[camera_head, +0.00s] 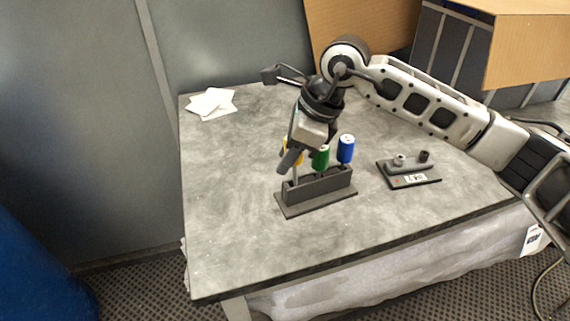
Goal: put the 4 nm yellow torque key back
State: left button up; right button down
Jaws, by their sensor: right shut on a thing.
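The yellow torque key (286,157) shows only in part at the left end of the dark key holder (320,193). My right gripper (291,160) is shut on it, and its fingers hide most of the yellow handle. The key is over the holder's left end; I cannot tell whether its tip is in a slot. A green key (320,157) and a blue key (346,149) stand upright in the holder, just right of the gripper. My left gripper is not in view.
A dark plate with two small knobs and a display (408,177) lies right of the holder. White papers (210,103) lie at the table's back left. The grey table (235,230) is clear at left and front. A cardboard box (530,45) stands behind.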

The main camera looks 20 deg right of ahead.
notch_tip(320, 180, down, 3)
jog(key=shift+w+d+f, duration=0.1)
jog(key=shift+w, duration=0.05)
jog(key=c, duration=1.1)
grip_release()
jog(key=shift+d, duration=0.1)
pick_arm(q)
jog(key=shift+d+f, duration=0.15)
pick_arm(e)
jog(key=shift+r, duration=0.2)
jog(key=shift+d+r, duration=0.15)
jog(key=shift+r, duration=0.3)
pick_arm(q)
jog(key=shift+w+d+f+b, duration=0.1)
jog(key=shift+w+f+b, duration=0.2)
jog(key=shift+b, duration=0.75)
pick_arm(e)
jog(key=v, duration=1.1)
jog(key=shift+s, duration=0.2)
